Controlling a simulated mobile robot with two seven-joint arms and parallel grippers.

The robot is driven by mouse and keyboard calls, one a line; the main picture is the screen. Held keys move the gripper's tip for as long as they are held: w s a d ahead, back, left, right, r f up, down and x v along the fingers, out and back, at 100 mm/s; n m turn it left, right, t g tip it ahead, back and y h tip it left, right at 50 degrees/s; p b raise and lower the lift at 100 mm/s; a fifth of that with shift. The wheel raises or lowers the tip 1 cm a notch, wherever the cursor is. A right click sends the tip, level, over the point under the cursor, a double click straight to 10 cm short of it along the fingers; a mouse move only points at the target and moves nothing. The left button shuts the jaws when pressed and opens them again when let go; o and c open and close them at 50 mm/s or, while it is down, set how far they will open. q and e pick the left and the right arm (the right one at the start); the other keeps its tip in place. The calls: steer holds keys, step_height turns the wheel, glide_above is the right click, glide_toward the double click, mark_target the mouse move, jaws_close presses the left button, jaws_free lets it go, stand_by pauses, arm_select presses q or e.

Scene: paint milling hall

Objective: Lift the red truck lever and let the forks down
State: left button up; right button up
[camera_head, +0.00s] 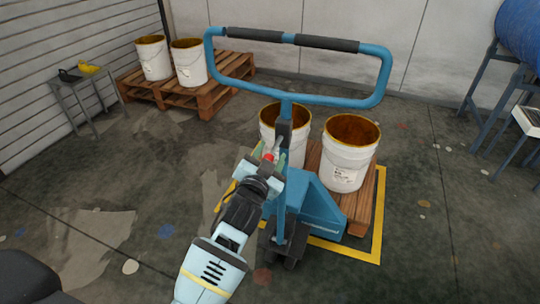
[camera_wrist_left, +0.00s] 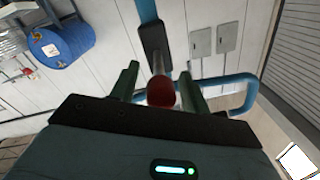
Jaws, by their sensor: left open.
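The blue pallet truck (camera_head: 307,203) stands with its upright handle loop (camera_head: 377,92) towards me. Its red-tipped lever (camera_head: 269,156) sits on the handle column, partly hidden by my left gripper (camera_head: 266,162). In the left wrist view the red knob (camera_wrist_left: 161,92) lies between the two green fingers of my left gripper (camera_wrist_left: 162,88), which is open around it with gaps at the sides. Whether the fingers touch the knob is not clear. The forks are hidden under a wooden pallet (camera_head: 360,206). My right gripper is not in view.
Two white buckets, one on the right (camera_head: 349,155) and one behind the column (camera_head: 296,125), stand on the pallet inside a yellow floor frame (camera_head: 379,215). More buckets (camera_head: 153,58) stand on a pallet at the back left. A small table (camera_head: 82,88) is at left.

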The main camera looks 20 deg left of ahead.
arm_select(q)
jaws_close()
stand_by(0.4)
